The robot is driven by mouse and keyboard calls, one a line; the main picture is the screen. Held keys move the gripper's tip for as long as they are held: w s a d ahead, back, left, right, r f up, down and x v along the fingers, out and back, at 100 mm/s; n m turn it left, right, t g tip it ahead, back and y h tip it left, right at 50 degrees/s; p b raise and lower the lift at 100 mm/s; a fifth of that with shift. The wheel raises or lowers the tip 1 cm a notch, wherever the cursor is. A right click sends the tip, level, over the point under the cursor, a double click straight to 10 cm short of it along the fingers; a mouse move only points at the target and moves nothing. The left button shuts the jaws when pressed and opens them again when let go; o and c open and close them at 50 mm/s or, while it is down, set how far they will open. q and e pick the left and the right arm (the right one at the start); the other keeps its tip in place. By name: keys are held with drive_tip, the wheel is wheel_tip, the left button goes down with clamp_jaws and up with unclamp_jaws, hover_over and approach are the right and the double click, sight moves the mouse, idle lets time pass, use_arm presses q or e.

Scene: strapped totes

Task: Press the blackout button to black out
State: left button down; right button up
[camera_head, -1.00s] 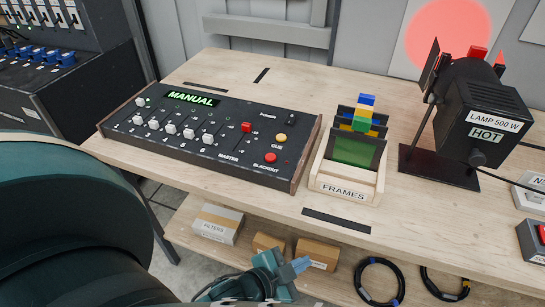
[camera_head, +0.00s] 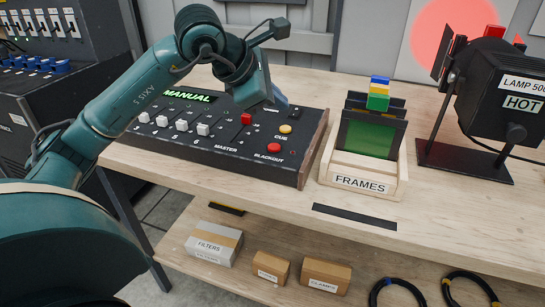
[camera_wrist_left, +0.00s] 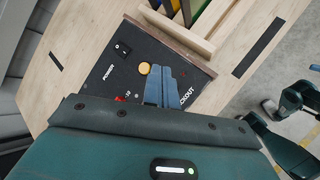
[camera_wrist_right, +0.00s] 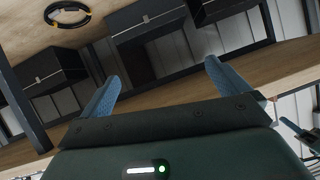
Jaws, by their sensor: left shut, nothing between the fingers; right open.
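The blackout button (camera_head: 274,148) is a red round button at the front right of the black control console (camera_head: 215,158), above the BLACKOUT label. In the left wrist view my shut left fingers (camera_wrist_left: 165,88) cover the place of the button, and only part of its label shows. My left gripper (camera_head: 280,100) hangs over the console's back right, fingers downward, empty and apart from the button in the head view. The yellow CUE button (camera_head: 285,129) sits just behind the blackout button. The display reads MANUAL. My right gripper (camera_wrist_right: 163,88) is open and empty, away from the console.
The wooden FRAMES holder (camera_head: 362,182) with coloured-tab frames stands right of the console. A black HOT lamp (camera_head: 505,100) stands farther right. Boxes (camera_head: 213,245) and cable coils lie on the lower shelf.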

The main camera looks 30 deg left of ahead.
use_arm(q)
drive_tip(key=shift+a+r+y, duration=0.5)
drive_tip(key=shift+a+r, duration=0.1)
drive_tip(key=shift+a, duration=0.3)
use_arm(e)
drive_tip(key=shift+f, duration=0.1)
use_arm(q)
drive_tip(key=shift+f, duration=0.15)
drive_tip(key=b, duration=0.6)
hover_over(270, 148)
wheel_tip(270, 148, down, 7)
drive_tip(key=shift+f, duration=0.15)
drive_tip(key=shift+f+b, duration=0.55)
drive_tip(key=shift+b, duration=0.1)
drive_tip(key=shift+f, duration=0.15)
use_arm(e)
drive_tip(key=d+t, duration=0.1)
drive_tip(key=s+d+t, duration=0.1)
drive_tip(key=shift+s+d+r+t, duration=0.15)
drive_tip(key=shift+s+r+t, duration=0.05)
drive_tip(key=shift+r+t, duration=0.15)
drive_tip(key=shift+f, duration=0.1)
